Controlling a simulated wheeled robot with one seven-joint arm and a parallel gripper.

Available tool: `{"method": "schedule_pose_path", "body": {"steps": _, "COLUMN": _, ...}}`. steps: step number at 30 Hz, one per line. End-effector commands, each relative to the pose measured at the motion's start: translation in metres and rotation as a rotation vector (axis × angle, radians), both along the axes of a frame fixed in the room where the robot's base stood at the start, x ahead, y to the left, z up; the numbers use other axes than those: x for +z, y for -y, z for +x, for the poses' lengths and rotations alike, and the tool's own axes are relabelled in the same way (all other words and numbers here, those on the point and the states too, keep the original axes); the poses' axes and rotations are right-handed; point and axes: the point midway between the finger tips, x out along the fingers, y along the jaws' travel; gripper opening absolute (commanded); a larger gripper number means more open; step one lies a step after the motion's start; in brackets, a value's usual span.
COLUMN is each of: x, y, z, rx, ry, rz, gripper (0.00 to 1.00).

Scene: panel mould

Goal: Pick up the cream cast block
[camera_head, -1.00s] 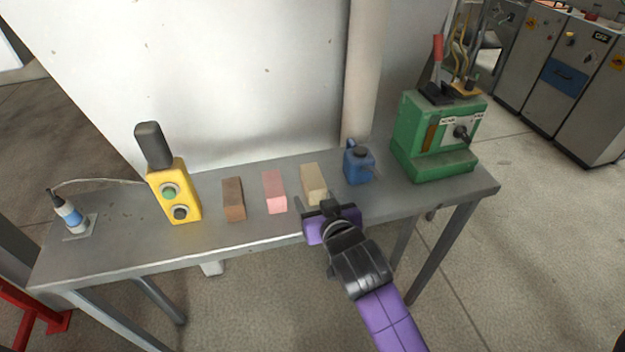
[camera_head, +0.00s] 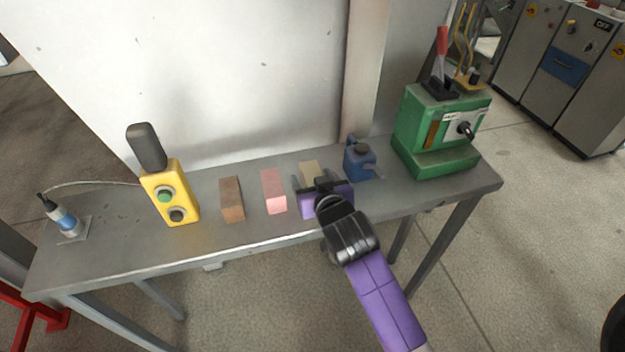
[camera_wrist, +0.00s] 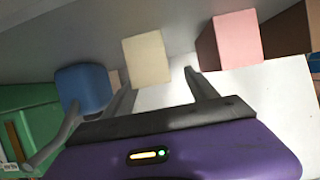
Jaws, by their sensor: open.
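The cream cast block (camera_head: 309,169) stands on the grey metal table, its lower part hidden behind my gripper in the head view. In the wrist view the cream block (camera_wrist: 147,59) stands just beyond the fingertips, between their lines and a little left of the middle. My gripper (camera_head: 318,184) has a purple body and dark fingers. In the wrist view my gripper's fingers (camera_wrist: 160,80) are spread apart with nothing between them. I cannot tell the exact gap between the fingertips and the block.
A pink block (camera_head: 273,190) and a brown block (camera_head: 231,199) stand left of the cream one. A blue can (camera_head: 359,163) stands close on its right. A green machine (camera_head: 436,135) is farther right. A yellow control box (camera_head: 170,192) stands left on the table (camera_head: 120,250).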

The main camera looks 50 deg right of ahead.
Motion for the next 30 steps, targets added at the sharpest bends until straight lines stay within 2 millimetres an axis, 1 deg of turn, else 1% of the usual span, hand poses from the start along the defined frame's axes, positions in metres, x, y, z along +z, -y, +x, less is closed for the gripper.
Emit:
{"method": "schedule_pose_path", "body": {"steps": 7, "x": -0.012, "y": 0.022, "z": 0.019, "rx": -0.004, "ry": -0.002, "rz": -0.001, "gripper": 0.67}}
{"method": "schedule_pose_path", "body": {"steps": 12, "x": -0.021, "y": 0.03, "z": 0.033, "rx": -0.001, "ry": 0.0, "rz": 0.0, "gripper": 0.67}}
{"method": "schedule_pose_path", "body": {"steps": 20, "x": -0.023, "y": 0.031, "z": 0.036, "rx": 0.0, "ry": 0.0, "rz": 0.0, "gripper": 0.67}}
{"method": "schedule_pose_path", "body": {"steps": 21, "x": -0.023, "y": 0.031, "z": 0.036, "rx": 0.0, "ry": 0.0, "rz": 0.0, "gripper": 0.63}}
{"method": "schedule_pose_path", "body": {"steps": 23, "x": -0.023, "y": 0.031, "z": 0.036, "rx": 0.0, "ry": 0.0, "rz": 0.0, "gripper": 0.52}}
{"method": "schedule_pose_path", "body": {"steps": 24, "x": -0.023, "y": 0.031, "z": 0.036, "rx": 0.0, "ry": 0.0, "rz": 0.0, "gripper": 0.44}}
{"method": "schedule_pose_path", "body": {"steps": 26, "x": -0.023, "y": 0.031, "z": 0.036, "rx": 0.0, "ry": 0.0, "rz": 0.0, "gripper": 0.32}}
{"method": "schedule_pose_path", "body": {"steps": 27, "x": -0.023, "y": 0.031, "z": 0.036, "rx": 0.0, "ry": 0.0, "rz": 0.0, "gripper": 0.24}}
{"method": "schedule_pose_path", "body": {"steps": 29, "x": -0.023, "y": 0.031, "z": 0.035, "rx": 0.0, "ry": 0.0, "rz": 0.0, "gripper": 0.12}}
{"method": "schedule_pose_path", "body": {"steps": 30, "x": -0.023, "y": 0.031, "z": 0.035, "rx": 0.0, "ry": 0.0, "rz": 0.0, "gripper": 0.04}}
